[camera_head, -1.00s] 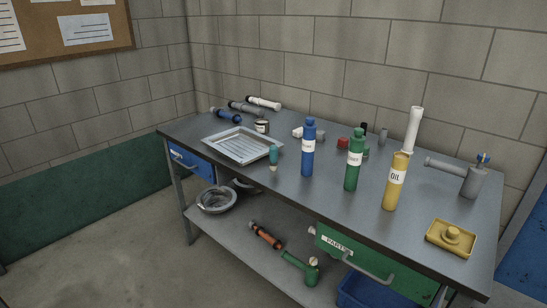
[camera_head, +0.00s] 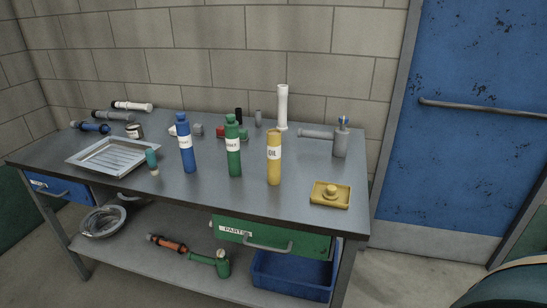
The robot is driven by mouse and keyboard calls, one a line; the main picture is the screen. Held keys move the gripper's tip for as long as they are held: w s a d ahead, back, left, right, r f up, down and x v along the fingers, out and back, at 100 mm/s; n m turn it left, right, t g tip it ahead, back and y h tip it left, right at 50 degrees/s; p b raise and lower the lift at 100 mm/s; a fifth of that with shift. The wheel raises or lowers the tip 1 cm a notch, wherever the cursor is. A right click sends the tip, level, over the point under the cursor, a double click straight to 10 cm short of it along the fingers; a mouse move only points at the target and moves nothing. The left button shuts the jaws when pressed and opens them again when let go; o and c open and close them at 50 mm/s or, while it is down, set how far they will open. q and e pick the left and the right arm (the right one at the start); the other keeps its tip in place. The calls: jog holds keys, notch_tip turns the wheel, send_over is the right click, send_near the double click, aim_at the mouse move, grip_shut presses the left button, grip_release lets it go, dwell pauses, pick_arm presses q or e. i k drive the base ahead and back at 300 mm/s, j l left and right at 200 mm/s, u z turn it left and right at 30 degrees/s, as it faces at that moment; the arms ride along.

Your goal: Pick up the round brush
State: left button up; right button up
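A small teal-handled piece with a pale tan lower end (camera_head: 152,161) stands on the workbench (camera_head: 215,193), just right of the metal tray. It looks like a round brush, but it is too small to be sure. Neither of my grippers is in view.
A metal tray (camera_head: 76,158), blue bottle (camera_head: 186,147), green bottle (camera_head: 233,150), yellow oil bottle (camera_head: 274,162) and yellow dish (camera_head: 318,200) stand on the bench. Tubes lie at back left. A green drawer (camera_head: 305,243) and blue bin (camera_head: 290,282) are below. A blue door (camera_head: 460,150) is right.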

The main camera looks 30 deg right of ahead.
aim_at(149, 155)
jog(key=i+j+z, duration=0.2)
jog(key=i+j, duration=0.85)
jog(key=j, duration=0.1)
